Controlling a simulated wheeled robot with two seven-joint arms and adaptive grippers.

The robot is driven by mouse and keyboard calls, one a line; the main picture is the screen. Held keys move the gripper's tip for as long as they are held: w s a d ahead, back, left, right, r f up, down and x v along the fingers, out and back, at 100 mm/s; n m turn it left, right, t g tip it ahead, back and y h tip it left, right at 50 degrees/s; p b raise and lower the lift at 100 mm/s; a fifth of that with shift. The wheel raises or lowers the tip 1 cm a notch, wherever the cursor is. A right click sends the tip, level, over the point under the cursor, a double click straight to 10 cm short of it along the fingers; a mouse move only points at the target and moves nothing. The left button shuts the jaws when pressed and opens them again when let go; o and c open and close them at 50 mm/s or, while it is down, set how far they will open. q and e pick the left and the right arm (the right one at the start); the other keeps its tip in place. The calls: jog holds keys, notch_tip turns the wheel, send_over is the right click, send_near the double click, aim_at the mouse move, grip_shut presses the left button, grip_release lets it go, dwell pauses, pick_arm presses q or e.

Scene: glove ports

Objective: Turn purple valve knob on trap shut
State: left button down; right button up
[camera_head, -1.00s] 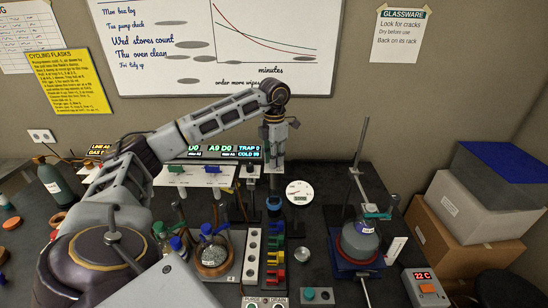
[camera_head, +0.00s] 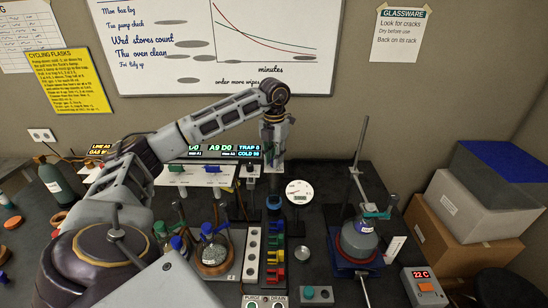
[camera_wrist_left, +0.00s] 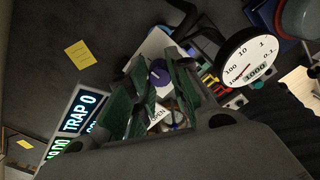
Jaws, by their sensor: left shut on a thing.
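The purple valve knob (camera_wrist_left: 158,73) shows in the left wrist view between the green finger pads of my left gripper (camera_wrist_left: 155,88). In the head view my left gripper (camera_head: 273,160) points down at the back of the bench and hides the knob. It is shut on the knob, whose exact angle I cannot tell. A white label reading OPEN (camera_wrist_left: 156,117) lies close to the fingers. A lit display (camera_head: 249,151) reads TRAP 0. My right gripper is not in view.
A round gauge (camera_head: 299,192) stands right of the gripper. Green and blue valve handles (camera_head: 213,168) sit on a white panel to the left. Flasks (camera_head: 212,252), a coloured block row (camera_head: 275,254) and a clamped flask (camera_head: 362,240) stand in front.

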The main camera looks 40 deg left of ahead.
pick_arm(q)
jog(key=shift+r, duration=0.1)
jog(key=c, duration=1.3)
grip_release()
jog(key=shift+o, duration=0.2)
notch_tip(320, 180, up, 12)
dwell(0.4)
dwell(0.7)
